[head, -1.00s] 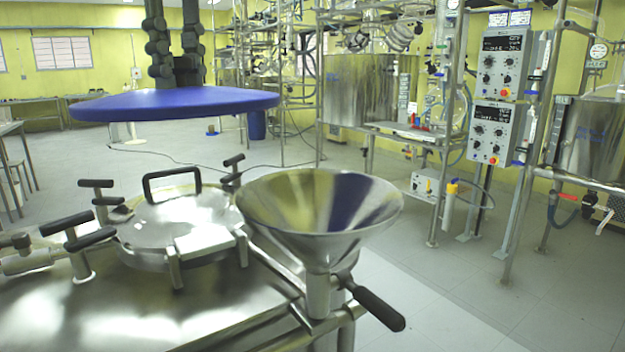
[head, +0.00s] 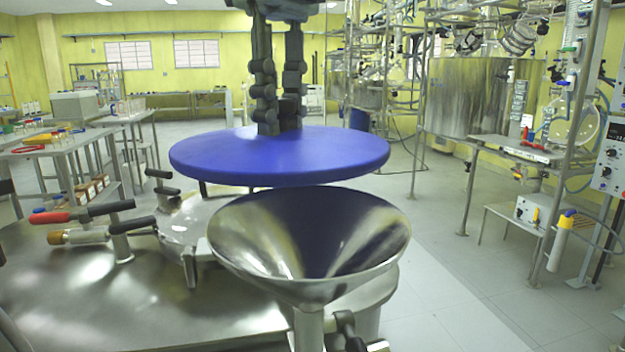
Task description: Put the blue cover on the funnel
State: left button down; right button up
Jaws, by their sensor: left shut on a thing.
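The blue cover (head: 225,160) is a flat round disc, held level in the middle of the head view. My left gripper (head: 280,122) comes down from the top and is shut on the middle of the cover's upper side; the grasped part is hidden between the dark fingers. The steel funnel (head: 310,275) stands upright just below the cover in the picture, its wide mouth open. The cover appears above and toward the far side of the funnel, a little left of its centre, apart from the rim. Its blue reflects inside the funnel. My right gripper is out of view.
A steel vessel top (head: 120,300) with black-handled clamps and a red-handled valve (head: 70,215) lies left of the funnel. Side tables (head: 60,145) stand at the left. Frames with a large steel tank (head: 470,100) stand at the right. Floor is clear between.

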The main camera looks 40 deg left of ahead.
aim_at(307, 144)
pick_arm(q)
jog(key=d, duration=0.1)
jog(key=d+f, duration=0.2)
jog(key=shift+s+d+f, duration=0.15)
jog(key=shift+s+d, duration=0.1)
jog(key=shift+d, duration=0.15)
jog(key=shift+d+f, duration=0.1)
jog(key=shift+f, duration=0.1)
notch_tip(307, 144, down, 3)
jog(key=shift+f, duration=0.45)
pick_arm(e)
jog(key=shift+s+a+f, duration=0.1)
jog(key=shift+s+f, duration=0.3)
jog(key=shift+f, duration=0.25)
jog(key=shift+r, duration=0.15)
pick_arm(q)
jog(key=shift+f, duration=0.1)
jog(key=c, duration=1.5)
grip_release()
jog(key=shift+o, duration=1.4)
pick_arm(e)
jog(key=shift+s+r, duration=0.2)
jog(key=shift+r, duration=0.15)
